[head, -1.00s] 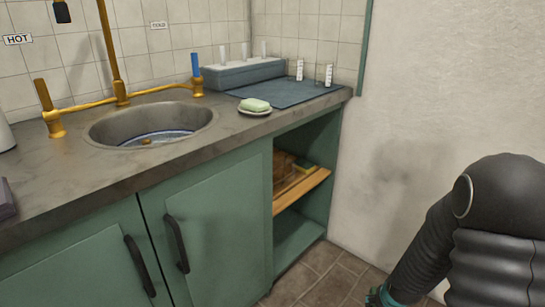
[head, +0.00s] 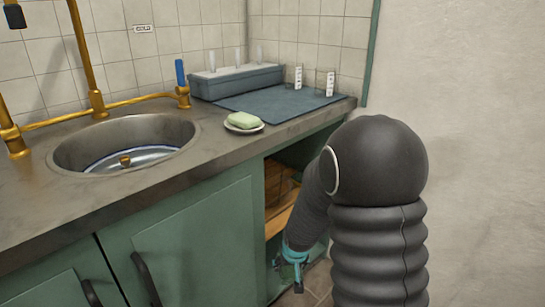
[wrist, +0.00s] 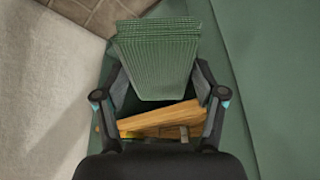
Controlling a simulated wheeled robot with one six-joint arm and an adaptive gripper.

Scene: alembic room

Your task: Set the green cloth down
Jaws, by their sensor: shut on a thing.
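In the head view my gripper (head: 291,262) hangs low at the open bay of the cabinet (head: 200,235), below the height of the wooden shelf. The cloth cannot be made out in the head view. In the wrist view the cloth hides part of the cabinet and floor behind it.
The wooden shelf (wrist: 162,119) lies close to my gripper. The counter (head: 205,150) above holds a sink (head: 125,150), a soap dish (head: 243,128) with green soap, and a blue-grey mat (head: 285,103) with glassware. A plain wall (head: 460,130) stands at the right. Tiled floor (wrist: 92,14) shows below.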

